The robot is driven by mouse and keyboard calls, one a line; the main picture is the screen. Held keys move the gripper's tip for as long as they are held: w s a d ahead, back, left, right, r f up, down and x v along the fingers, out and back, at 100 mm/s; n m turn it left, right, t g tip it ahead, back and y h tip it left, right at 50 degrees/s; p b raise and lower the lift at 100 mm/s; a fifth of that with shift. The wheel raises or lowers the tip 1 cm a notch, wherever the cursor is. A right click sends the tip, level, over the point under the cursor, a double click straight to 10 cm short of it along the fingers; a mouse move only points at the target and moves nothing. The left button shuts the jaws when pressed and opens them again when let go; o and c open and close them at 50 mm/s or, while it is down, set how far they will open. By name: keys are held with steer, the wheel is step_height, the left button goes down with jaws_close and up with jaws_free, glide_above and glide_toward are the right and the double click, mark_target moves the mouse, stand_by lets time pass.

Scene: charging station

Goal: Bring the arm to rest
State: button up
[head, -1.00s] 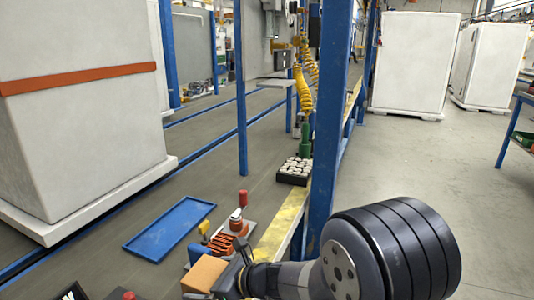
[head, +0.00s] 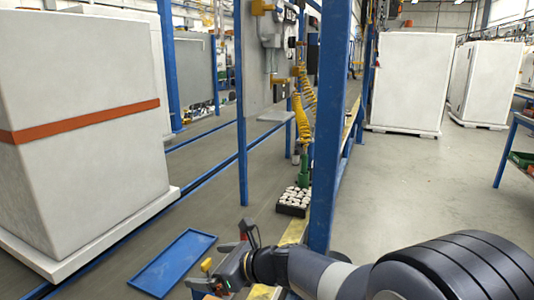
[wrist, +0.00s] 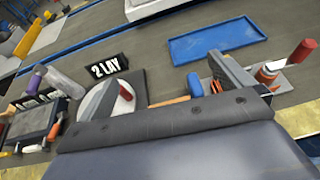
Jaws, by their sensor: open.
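The blue tray also shows there (wrist: 217,41), lying flat and empty beyond the fingers. A white round piece with a red knob (wrist: 124,94) is by the left finger. My wrist housing hides what lies close below.
A blue post (head: 328,130) stands close behind my arm. A black crate of white pieces (head: 293,203) sits by its foot. A black "2 LAY" sign (wrist: 109,67) is on the work surface. A large white block (head: 85,190) stands left. Open floor (head: 420,185) lies right.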

steer(key=w+d+f+m+t+h, duration=0.2)
steer(key=d+f+m+h, duration=0.15)
steer(key=d, duration=0.55)
steer(key=w+d+f+m+t+h, duration=0.25)
steer(key=d+f, duration=0.25)
steer(key=d, duration=0.4)
steer(key=w+d+f+m+t+h, duration=0.1)
steer(key=d+f+m+t+h, duration=0.2)
steer(key=d, duration=0.6)
step_height(320, 180, up, 14)
steer(key=p, duration=1.4)
steer(key=shift+d+r+g+y+p, duration=0.25)
steer(key=shift+g+y+p, duration=0.1)
steer(key=shift+y, duration=0.05)
